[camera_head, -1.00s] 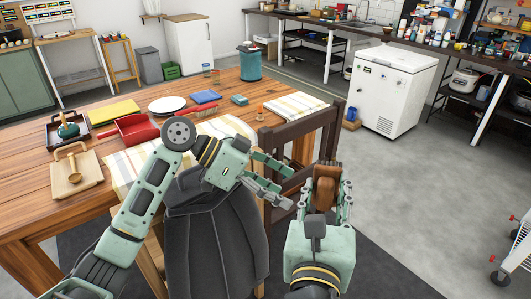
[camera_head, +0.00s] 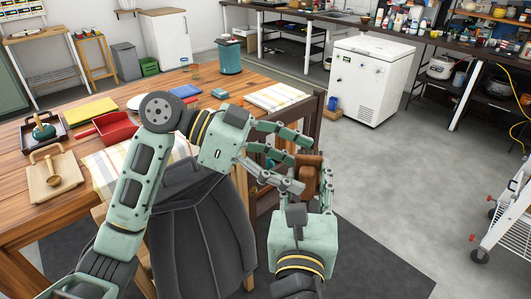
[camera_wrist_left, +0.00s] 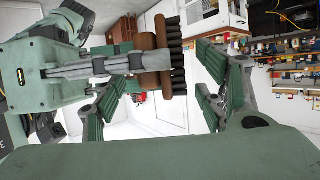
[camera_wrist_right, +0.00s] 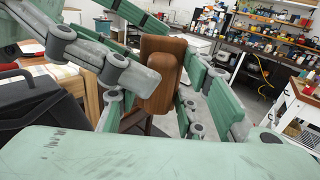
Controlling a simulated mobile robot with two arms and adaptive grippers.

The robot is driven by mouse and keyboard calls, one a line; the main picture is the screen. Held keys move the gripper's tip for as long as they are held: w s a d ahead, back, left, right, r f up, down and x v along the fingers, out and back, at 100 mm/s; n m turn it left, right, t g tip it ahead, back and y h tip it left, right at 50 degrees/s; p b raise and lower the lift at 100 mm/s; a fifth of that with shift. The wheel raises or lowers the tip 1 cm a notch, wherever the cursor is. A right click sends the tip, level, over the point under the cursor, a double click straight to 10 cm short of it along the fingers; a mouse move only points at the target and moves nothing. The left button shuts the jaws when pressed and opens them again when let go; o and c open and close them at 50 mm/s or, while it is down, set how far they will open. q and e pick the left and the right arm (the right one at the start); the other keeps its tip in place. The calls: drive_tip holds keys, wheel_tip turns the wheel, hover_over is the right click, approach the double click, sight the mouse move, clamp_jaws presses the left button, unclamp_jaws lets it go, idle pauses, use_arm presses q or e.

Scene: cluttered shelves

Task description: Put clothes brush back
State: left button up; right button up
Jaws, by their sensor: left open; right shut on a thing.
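The clothes brush is a brown wooden block with dark bristles. My right gripper (camera_head: 308,185) is shut on the clothes brush (camera_head: 309,167) and holds it upright in front of the chair. In the right wrist view the brush (camera_wrist_right: 161,70) stands between the fingers, its bristles hidden. In the left wrist view the brush (camera_wrist_left: 148,48) shows its dark bristle rows. My left gripper (camera_head: 291,150) is open, its fingers close beside the brush. I cannot tell whether they touch it.
A wooden table (camera_head: 88,157) at left bears a red dustpan (camera_head: 108,127), a cutting board (camera_head: 53,175) and a teal canister (camera_head: 229,55). A white chest freezer (camera_head: 370,79) stands behind. A white cart (camera_head: 508,215) is at right.

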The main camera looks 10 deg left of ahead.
sight(299, 168)
use_arm(q)
drive_tip(key=shift+x, duration=1.65)
drive_tip(key=c, duration=1.2)
drive_tip(key=shift+c, duration=0.5)
use_arm(e)
drive_tip(key=o, duration=1.3)
